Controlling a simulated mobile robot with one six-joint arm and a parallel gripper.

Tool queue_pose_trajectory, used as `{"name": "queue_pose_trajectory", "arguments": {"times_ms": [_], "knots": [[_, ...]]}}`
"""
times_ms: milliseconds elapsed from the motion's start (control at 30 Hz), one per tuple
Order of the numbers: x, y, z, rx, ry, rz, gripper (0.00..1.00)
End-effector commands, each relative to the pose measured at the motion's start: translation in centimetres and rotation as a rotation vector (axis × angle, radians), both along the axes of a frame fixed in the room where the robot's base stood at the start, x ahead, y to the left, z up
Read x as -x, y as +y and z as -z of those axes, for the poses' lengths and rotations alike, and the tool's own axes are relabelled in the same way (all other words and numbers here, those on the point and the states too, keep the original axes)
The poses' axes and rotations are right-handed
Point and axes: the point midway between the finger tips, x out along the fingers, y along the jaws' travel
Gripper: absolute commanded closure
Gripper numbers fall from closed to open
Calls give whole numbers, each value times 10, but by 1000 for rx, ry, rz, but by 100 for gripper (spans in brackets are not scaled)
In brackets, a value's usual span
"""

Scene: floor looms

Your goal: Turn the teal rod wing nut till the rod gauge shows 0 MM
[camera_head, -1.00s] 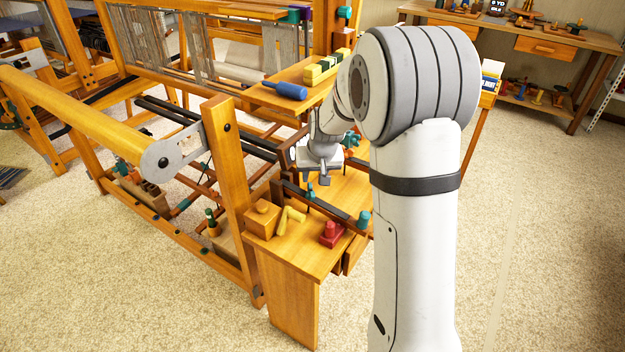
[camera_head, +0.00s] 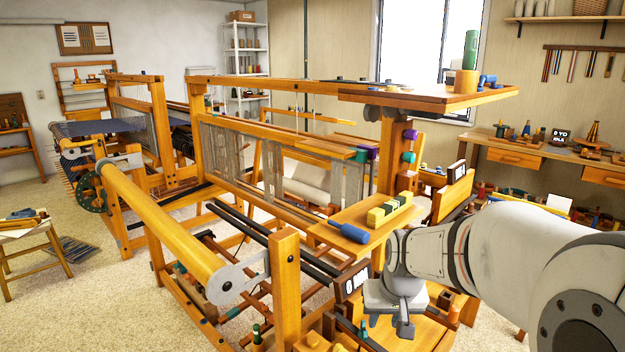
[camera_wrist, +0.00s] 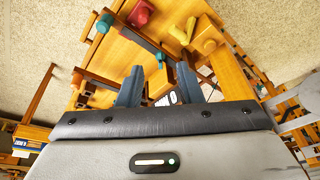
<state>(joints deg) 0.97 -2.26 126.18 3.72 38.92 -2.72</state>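A dark gauge display (camera_head: 356,282) with white characters stands beside my wrist in the head view. I read a 0 and part of an M; its right end is cut off by my arm. My gripper (camera_head: 404,330) points down over the loom's side bench, its fingertips hard to make out there. In the wrist view my gripper (camera_wrist: 159,80) has its two blue-grey fingers apart, with nothing clearly held. A small teal piece (camera_wrist: 160,57) shows just beyond the fingers. A small teal piece (camera_head: 363,329) also shows left of my gripper in the head view. I cannot tell which teal piece is the rod wing nut.
A larger teal knob (camera_wrist: 105,22), a red piece (camera_wrist: 140,13) and a yellow piece (camera_wrist: 184,33) lie around the bench. A loom post (camera_head: 285,290) stands left of my gripper. A shelf with a blue-handled tool (camera_head: 349,232) is just above it.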

Motion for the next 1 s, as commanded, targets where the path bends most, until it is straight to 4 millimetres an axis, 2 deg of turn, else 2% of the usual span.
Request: {"name": "queue_pose_trajectory", "arguments": {"times_ms": [33,100,300,400,533,633,733,867,1000], "knots": [[23,0,-26,5,3,-4,67],[53,0,-44,11,18,-7,67],[128,-2,-75,29,55,-11,67],[151,-3,-81,37,67,-13,67],[165,-2,-81,42,78,-13,67],[158,-1,-77,38,78,-15,67],[133,0,-68,23,70,-18,67],[84,3,-48,-1,47,-23,67],[28,5,-18,-25,17,-22,67]]}}
